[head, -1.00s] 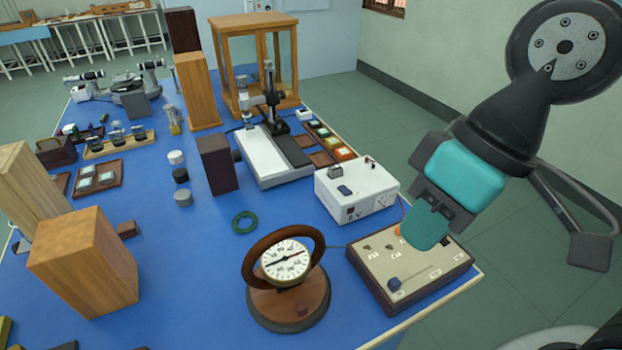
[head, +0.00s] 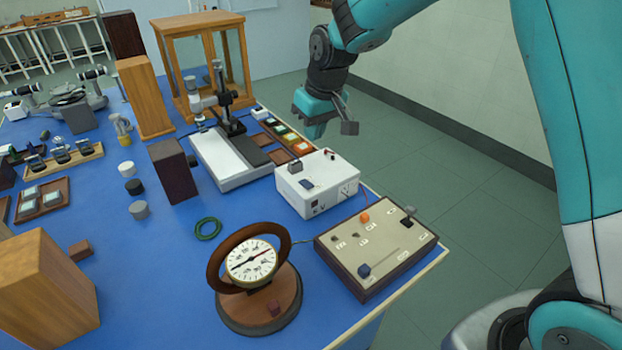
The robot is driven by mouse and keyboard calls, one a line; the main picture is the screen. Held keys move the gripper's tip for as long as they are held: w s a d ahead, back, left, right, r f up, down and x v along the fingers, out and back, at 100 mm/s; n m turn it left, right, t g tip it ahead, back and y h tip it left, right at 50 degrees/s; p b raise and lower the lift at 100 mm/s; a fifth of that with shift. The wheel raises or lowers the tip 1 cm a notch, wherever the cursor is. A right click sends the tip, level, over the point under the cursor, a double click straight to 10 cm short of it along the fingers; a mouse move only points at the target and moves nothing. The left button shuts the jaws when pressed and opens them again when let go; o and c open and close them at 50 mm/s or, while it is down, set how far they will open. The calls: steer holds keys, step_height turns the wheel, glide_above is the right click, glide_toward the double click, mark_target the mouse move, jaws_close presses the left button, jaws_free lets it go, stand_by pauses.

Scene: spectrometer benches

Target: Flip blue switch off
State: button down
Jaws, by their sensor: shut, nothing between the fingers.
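A white power supply box (head: 325,195) stands near the right edge of the blue bench. A small dark blue rocker switch (head: 308,184) is on its top, towards the front left. Which way the rocker is tipped is too small to tell. A control board (head: 375,245) in front of the box carries a dark blue knob (head: 363,270), an orange knob (head: 364,217) and a dark lever (head: 408,215).
A round compass-like meter (head: 251,262) stands left of the board. A green ring (head: 208,229) lies on the bench. A microscope stand (head: 226,118) and a glass-sided wooden case (head: 200,65) are behind.

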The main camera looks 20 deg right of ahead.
glide_above(309, 183)
steer(key=s, duration=0.2)
steer(key=s+d+x, duration=0.1)
steer(key=x, duration=0.3)
steer(key=shift+s+d+f+m+h, duration=0.1)
steer(key=shift+f+m+h, duration=0.2)
steer(key=p+x, duration=0.1)
steer(key=x, duration=0.3)
steer(key=p+x, duration=0.2)
steer(key=x, duration=0.2)
steer(key=p+x, duration=0.1)
steer(key=x, duration=0.3)
steer(key=shift+s+d+f+p, duration=0.1)
steer(key=shift+s+f+p, duration=0.2)
steer(key=shift+f, duration=0.75)
